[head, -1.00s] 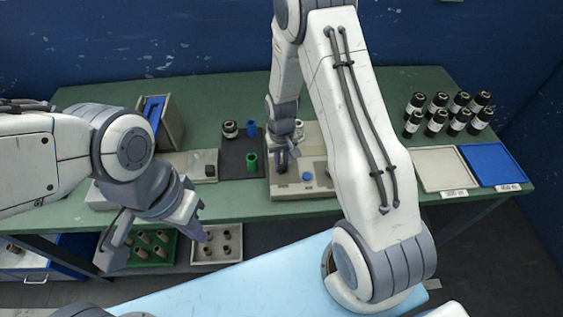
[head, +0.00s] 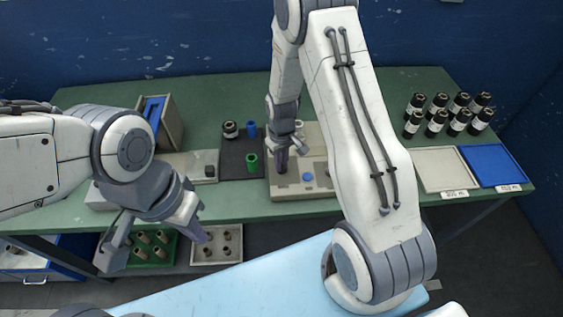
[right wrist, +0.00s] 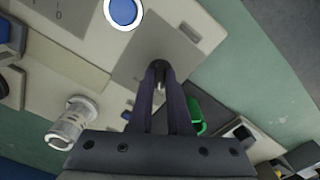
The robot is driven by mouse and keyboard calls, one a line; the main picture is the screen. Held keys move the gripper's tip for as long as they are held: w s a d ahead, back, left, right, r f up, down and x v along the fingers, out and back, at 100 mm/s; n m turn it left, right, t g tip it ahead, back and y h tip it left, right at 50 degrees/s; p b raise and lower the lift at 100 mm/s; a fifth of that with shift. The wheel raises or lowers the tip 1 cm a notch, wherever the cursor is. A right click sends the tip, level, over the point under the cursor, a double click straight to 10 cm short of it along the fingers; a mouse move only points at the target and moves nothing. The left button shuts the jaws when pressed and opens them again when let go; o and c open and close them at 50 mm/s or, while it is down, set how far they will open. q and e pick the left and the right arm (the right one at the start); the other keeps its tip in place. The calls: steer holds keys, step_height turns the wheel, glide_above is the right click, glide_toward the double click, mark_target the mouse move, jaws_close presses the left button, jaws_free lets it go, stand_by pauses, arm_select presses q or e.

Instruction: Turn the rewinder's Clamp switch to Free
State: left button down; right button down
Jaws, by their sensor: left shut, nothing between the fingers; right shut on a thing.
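The rewinder (head: 318,189) is a beige machine on the green table, in the middle of the head view. A blue round button (head: 307,177) sits on its front face; it also shows in the right wrist view (right wrist: 122,10). My right gripper (head: 282,166) reaches down to the rewinder left of the blue button. In the right wrist view its fingers (right wrist: 160,75) are shut on a small dark knob, the Clamp switch (right wrist: 160,65), on a grey plate. The fingers hide most of the switch, and its setting cannot be read. My left gripper (head: 205,236) is shut and empty in front of the table.
A dark mat (head: 238,160) left of the rewinder holds a green cup (head: 251,162), a blue piece and a dark roll. Several dark rolls stand at the back right, behind a white tray (head: 441,169) and a blue tray (head: 492,164). Trays with rolls lie under the table.

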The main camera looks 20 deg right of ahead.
steer(key=c, duration=0.9)
jaws_free()
steer(key=shift+o, duration=0.2)
steer(key=shift+r, duration=0.1)
step_height(320, 180, up, 10)
steer(key=b, duration=0.1)
steer(key=shift+r, duration=0.15)
steer(key=shift+a, duration=0.1)
steer(key=s+a+r+n, duration=0.2)
steer(key=s+a+r, duration=0.5)
steer(key=s+a, duration=0.25)
steer(key=s+a+r+n, duration=0.1)
steer(key=s+a+r, duration=0.1)
steer(key=s, duration=0.5)
steer(key=s+a+r+n+y, duration=0.1)
steer(key=s+a+r, duration=0.1)
steer(key=s, duration=0.5)
steer(key=shift+s+a+r, duration=0.2)
steer(key=shift+s+a, duration=0.2)
